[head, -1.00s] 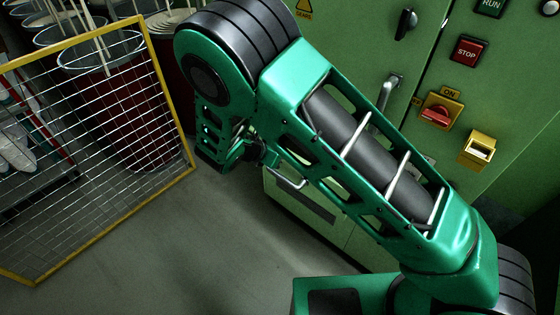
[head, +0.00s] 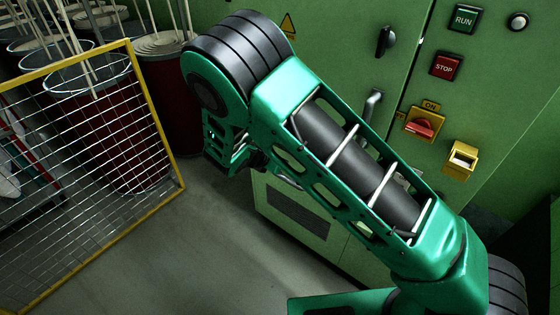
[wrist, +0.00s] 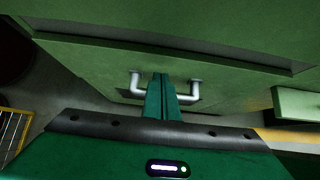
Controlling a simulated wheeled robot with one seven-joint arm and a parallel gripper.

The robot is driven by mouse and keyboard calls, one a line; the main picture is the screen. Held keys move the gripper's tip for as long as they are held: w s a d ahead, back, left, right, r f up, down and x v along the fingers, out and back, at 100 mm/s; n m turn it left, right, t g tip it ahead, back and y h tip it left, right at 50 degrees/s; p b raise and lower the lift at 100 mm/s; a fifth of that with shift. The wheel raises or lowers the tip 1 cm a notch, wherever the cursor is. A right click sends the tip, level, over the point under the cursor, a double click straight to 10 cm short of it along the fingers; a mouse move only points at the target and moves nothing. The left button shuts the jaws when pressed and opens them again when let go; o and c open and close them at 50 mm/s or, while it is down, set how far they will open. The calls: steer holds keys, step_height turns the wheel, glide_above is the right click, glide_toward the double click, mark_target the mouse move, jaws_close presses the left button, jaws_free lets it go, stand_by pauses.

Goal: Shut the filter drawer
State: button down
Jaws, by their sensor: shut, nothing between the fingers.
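The filter drawer's green front (wrist: 90,65) fills the upper middle of the wrist view, with a U-shaped metal handle (wrist: 192,95). My gripper (wrist: 160,77) has its two green fingers together, pointing at the front between the two legs of the handle. The fingers hold nothing; whether the tips touch the front I cannot tell. A dark band runs along the front's upper side; how far out the drawer stands is unclear. In the head view my arm hides the handle and most of the drawer.
The green cabinet (head: 340,40) carries a STOP button (head: 446,66), a red switch (head: 421,127) and a yellow box (head: 461,159). A yellow-framed mesh fence (head: 160,128) stands at left, with dark red drums (head: 120,150) behind. The floor (head: 190,255) between is clear.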

steer(key=v, duration=1.1)
steer(key=shift+s+a+f, duration=0.2)
steer(key=shift+s+f, duration=0.15)
